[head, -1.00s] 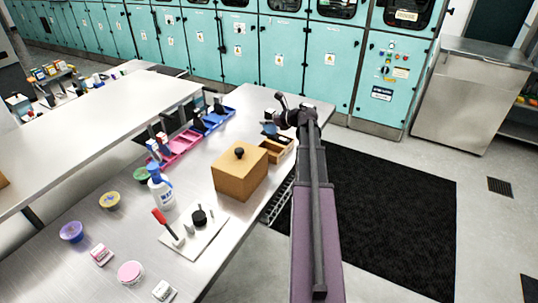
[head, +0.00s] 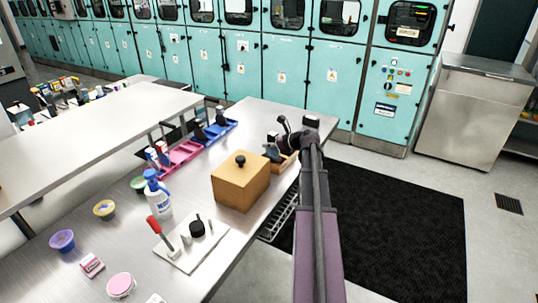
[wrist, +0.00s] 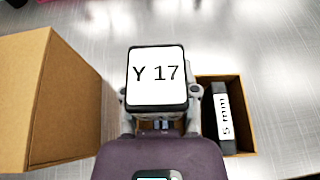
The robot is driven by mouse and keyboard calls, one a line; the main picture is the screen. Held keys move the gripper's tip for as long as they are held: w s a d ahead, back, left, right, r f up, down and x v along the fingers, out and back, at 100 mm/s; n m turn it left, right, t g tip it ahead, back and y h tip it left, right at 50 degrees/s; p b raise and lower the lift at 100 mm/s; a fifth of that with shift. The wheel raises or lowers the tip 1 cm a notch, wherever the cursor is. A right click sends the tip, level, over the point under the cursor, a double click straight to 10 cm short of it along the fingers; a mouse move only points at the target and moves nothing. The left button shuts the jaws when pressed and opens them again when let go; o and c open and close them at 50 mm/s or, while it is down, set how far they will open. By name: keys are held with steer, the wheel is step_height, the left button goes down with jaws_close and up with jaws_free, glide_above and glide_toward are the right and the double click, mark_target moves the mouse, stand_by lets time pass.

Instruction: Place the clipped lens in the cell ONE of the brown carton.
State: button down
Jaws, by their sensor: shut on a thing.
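My gripper (head: 283,142) is shut on a dark block with a white label reading "Y 17" (wrist: 156,76); I cannot tell from its shape whether it is the clipped lens. In the wrist view, my gripper (wrist: 160,122) is below the label and its fingertips are mostly hidden. The brown carton (head: 290,161) stands at the table's far right edge, with the held block at or just above it. In the wrist view the carton (wrist: 250,115) shows on the right. A black block labelled "5 mm" (wrist: 221,116) stands in it. The carton's left part and any cell marks are hidden.
A tan box with a black knob (head: 240,182) stands close beside the carton, left of my gripper. Pink (head: 182,158) and blue (head: 215,131) trays with upright dark blocks lie further back. A spray bottle (head: 157,197) and white board (head: 190,246) are nearer.

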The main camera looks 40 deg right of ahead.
mark_target(266, 150)
stand_by(0.3)
steer(key=shift+f+b, duration=1.85)
steer(key=shift+f, duration=0.05)
steer(key=shift+c, duration=1.8)
jaws_free()
steer(key=shift+f, duration=0.1)
steer(key=shift+s+d+r+p, duration=0.15)
steer(key=shift+s+r+p, duration=0.2)
steer(key=shift+s+r, duration=0.2)
steer(key=p+v, duration=0.4)
steer(key=v, duration=0.6)
steer(key=shift+s, duration=0.35)
steer(key=shift+d, duration=0.1)
